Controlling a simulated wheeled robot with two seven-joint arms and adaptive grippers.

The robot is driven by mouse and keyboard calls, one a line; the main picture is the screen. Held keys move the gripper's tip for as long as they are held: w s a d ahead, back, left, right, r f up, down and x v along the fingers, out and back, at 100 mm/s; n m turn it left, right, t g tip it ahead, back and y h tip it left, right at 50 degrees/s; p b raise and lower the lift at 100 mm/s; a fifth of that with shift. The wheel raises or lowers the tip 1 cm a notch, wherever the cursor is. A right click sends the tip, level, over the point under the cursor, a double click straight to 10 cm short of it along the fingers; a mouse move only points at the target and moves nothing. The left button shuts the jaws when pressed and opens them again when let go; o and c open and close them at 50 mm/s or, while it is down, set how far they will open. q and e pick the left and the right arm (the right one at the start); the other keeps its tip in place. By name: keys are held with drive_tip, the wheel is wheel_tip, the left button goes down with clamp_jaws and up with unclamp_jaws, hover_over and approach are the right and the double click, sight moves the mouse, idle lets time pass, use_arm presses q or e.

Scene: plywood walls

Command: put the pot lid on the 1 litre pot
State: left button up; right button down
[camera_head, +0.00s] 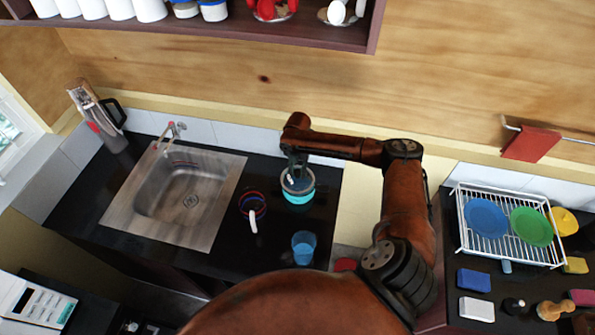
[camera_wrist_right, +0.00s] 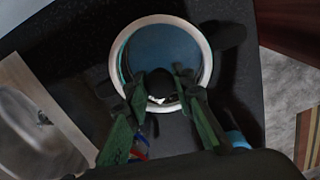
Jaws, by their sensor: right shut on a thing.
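My right gripper (camera_head: 296,172) reaches down from above over a teal pot (camera_head: 299,198) on the black counter. In the right wrist view, its green-padded fingers (camera_wrist_right: 160,88) are closed around the dark knob of the lid (camera_wrist_right: 160,48), a round bluish disc. A pale rim (camera_wrist_right: 207,65) circles the disc, with a sliver of teal at its left edge. The lid is at the pot's mouth, roughly centred; I cannot tell whether it rests on the rim or hovers just above. The fingers hide part of the near rim. My left gripper is not in view.
A dark pot with a white handle (camera_head: 253,222) stands just left of the teal pot. A blue cup (camera_head: 303,247) stands nearer the front. The sink (camera_head: 187,195) is at left; a dish rack (camera_head: 480,232) holds plates at right. A shelf (camera_head: 345,38) overhangs the back.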

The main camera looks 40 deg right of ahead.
drive_tip(key=shift+s+f, duration=0.2)
drive_tip(key=shift+f, duration=0.1)
drive_tip(key=shift+s+f, duration=0.3)
drive_tip(key=c, duration=1.6)
unclamp_jaws()
drive_tip(key=shift+w, duration=0.1)
wheel_tip(320, 180, up, 12)
